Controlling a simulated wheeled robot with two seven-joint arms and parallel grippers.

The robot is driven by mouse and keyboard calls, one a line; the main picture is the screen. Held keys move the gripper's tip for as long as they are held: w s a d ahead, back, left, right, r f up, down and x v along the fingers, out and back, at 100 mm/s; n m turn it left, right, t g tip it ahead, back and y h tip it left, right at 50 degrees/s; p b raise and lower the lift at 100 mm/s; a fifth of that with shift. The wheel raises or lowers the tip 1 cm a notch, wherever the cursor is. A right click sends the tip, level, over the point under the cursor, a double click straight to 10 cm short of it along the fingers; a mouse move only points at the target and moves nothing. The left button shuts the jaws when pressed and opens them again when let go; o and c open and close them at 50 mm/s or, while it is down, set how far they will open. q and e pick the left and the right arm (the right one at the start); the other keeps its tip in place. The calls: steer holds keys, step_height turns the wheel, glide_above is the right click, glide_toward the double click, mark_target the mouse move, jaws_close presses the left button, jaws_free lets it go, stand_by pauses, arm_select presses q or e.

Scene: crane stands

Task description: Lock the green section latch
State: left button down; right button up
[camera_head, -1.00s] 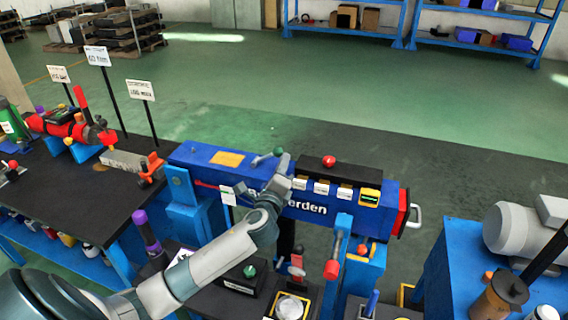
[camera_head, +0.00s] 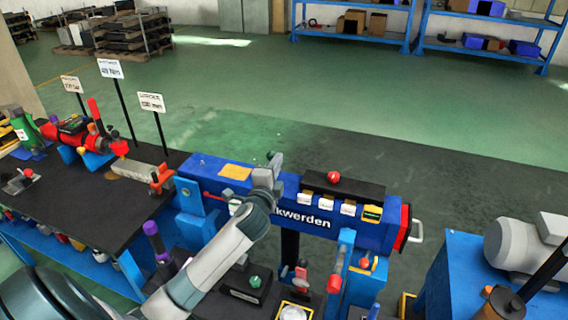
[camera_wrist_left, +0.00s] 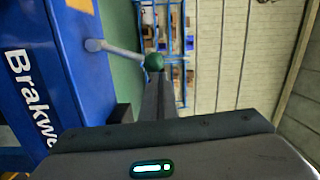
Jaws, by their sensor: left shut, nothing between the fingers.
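The green section latch is a grey lever with a green ball knob (camera_wrist_left: 153,62) on the upper side of the blue crane beam (camera_head: 318,207). In the wrist view its rod (camera_wrist_left: 122,50) runs out sideways from the beam to the knob. In the head view the knob is a small spot (camera_head: 270,155) largely hidden by my left gripper (camera_head: 277,160). My left gripper is shut and empty, with its fingertips (camera_wrist_left: 159,80) right by the knob. I cannot tell whether they touch it. My right gripper is not in view.
A black rail (camera_head: 342,186) with a red knob and several white-labelled blocks sits on the beam right of my arm. A red-ended lever (camera_head: 334,284) rises in front of the beam. A black bench (camera_head: 75,200) with tools stands left. Open floor lies behind the beam.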

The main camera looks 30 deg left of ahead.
arm_select(q)
steer(key=s+a+r+n+p, duration=0.1)
steer(key=a+r+n+p, duration=0.1)
steer(key=a+n+p, duration=0.2)
steer(key=shift+s+a+n+g+h+p, duration=0.3)
steer(key=shift+s+a+n+h+p, duration=0.1)
steer(key=shift+a+n, duration=1.2)
steer(key=shift+d+f, duration=0.1)
